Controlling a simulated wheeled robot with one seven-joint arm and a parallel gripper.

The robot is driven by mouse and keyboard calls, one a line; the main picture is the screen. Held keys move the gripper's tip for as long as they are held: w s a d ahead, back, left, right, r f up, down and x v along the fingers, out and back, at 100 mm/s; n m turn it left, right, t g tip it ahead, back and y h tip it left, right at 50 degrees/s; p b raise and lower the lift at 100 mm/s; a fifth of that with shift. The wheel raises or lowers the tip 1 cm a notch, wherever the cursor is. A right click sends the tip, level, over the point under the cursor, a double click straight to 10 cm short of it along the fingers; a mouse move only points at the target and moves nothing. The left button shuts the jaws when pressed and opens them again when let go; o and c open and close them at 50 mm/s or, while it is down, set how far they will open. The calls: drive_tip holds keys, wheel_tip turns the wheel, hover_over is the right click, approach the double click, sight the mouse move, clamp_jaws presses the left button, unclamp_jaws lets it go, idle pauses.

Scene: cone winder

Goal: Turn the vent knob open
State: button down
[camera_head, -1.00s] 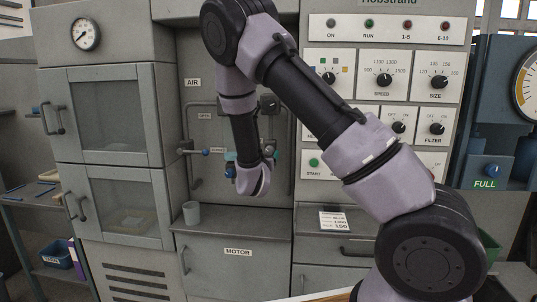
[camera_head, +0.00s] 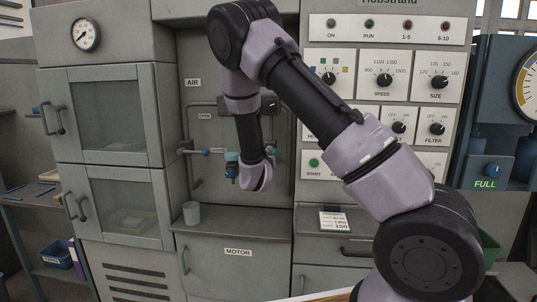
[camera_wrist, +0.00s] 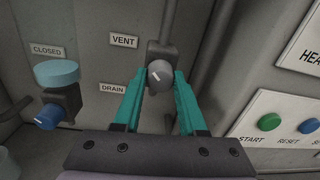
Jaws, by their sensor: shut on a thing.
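The grey vent knob (camera_wrist: 161,76) is on the panel in the wrist view, below and right of the VENT label (camera_wrist: 124,40). A short white mark shows on the left part of its face. My gripper (camera_wrist: 162,80) has its two teal fingers on either side of the knob and is shut on it. In the head view my gripper (camera_head: 271,151) is against the panel in the AIR section, and my wrist hides most of the knob there.
Left of the knob in the wrist view are a light-blue round cap (camera_wrist: 57,73), a blue knob (camera_wrist: 48,116) and a DRAIN label (camera_wrist: 113,88). A START button (camera_wrist: 269,122) is at right. A grey cup (camera_head: 191,212) stands on the ledge below.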

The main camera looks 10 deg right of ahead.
drive_tip(key=shift+m, duration=0.4)
drive_tip(key=m, duration=0.3)
drive_tip(key=shift+m, duration=0.3)
drive_tip(key=m, duration=0.4)
drive_tip(key=shift+m, duration=0.3)
drive_tip(key=m, duration=0.4)
drive_tip(key=shift+m+y, duration=0.4)
drive_tip(key=shift+m, duration=1.6)
drive_tip(key=shift+c, duration=2.3)
unclamp_jaws()
